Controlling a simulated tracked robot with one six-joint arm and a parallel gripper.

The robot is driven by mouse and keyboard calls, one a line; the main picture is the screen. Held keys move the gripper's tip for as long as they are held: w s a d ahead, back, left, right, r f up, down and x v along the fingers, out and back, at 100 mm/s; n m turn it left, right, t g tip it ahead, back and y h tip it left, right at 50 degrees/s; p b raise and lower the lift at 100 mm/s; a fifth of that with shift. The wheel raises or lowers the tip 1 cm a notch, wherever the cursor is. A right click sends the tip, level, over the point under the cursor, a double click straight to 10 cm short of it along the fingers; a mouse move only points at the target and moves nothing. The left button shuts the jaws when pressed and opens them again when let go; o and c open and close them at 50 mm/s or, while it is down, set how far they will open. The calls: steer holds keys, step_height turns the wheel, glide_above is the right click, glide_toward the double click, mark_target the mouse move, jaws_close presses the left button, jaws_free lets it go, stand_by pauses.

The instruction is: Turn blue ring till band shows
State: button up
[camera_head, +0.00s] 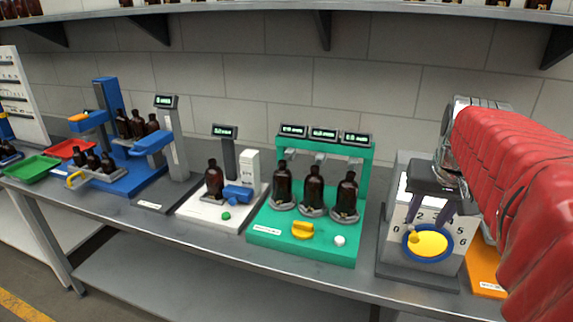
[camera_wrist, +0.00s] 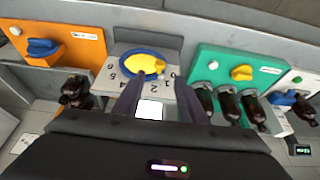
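The blue ring (camera_head: 406,253) surrounds a yellow disc (camera_head: 430,243) on a pale dial panel (camera_head: 398,214) marked with black numbers from 0 to 6. A small tan knob (camera_head: 413,238) sits at the disc's left edge. Contact with the panel cannot be told.
A green stand (camera_head: 300,248) with several brown bottles and a yellow knob is left of the dial. An orange unit (camera_head: 487,281) is close on its right. A shelf (camera_head: 270,9) runs above the bench. The bench front (camera_head: 250,258) is clear.

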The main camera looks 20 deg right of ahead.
mark_target(416, 237)
steer(key=x, duration=0.9)
steer(key=shift+d, duration=0.1)
steer(key=shift+c, duration=0.3)
jaws_close()
